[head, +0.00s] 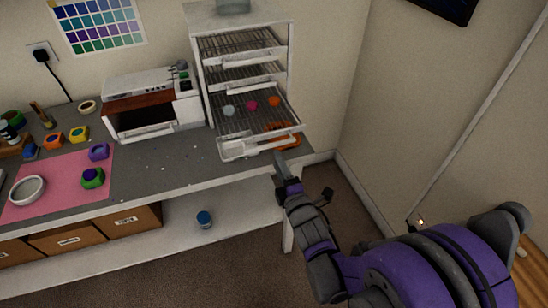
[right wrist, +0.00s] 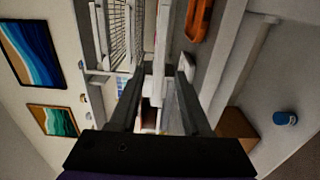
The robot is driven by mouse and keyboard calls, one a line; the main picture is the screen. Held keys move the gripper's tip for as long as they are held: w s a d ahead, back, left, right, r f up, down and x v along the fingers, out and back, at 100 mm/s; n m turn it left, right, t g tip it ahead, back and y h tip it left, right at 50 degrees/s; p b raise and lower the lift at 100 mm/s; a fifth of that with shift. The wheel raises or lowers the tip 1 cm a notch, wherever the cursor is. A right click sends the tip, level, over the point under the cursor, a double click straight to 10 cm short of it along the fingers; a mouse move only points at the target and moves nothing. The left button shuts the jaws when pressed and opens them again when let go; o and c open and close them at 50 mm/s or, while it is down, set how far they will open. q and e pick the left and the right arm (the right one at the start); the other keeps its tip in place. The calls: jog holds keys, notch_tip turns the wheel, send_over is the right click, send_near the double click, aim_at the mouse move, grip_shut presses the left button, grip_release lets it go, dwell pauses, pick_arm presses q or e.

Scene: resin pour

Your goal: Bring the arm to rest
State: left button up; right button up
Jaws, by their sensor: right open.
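My right gripper (head: 280,167) is at the front right corner of the workbench, just in front of a pulled-out rack drawer (head: 240,148). In the right wrist view its two fingers (right wrist: 158,85) are apart, with a white bar, seemingly part of the drawer front, showing between them. I cannot tell whether the fingers touch it. No object is visibly held. My left gripper is not in view.
The white drying rack (head: 290,70) stands at the bench's right end; its open drawer carries small coloured pieces (head: 252,105). An orange item (head: 288,142) lies beside the drawer. A small oven (head: 150,100) and pink mat (head: 45,180) are left. Floor in front is clear.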

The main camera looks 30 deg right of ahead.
jog(key=shift+s, duration=0.1)
jog(key=s+a+f+m+g+y+p, duration=0.1)
jog(key=s+a+f+m+g+y, duration=0.1)
jog(key=s+a+m+g, duration=0.4)
jog(key=s+a+f+m+g+y+p, duration=0.1)
jog(key=s+a+f+m+g+y, duration=0.1)
jog(key=s+a+m+g, duration=0.4)
jog(key=s+f+m, duration=0.1)
jog(key=s+m, duration=0.2)
jog(key=s, duration=0.1)
jog(key=shift+s, duration=0.4)
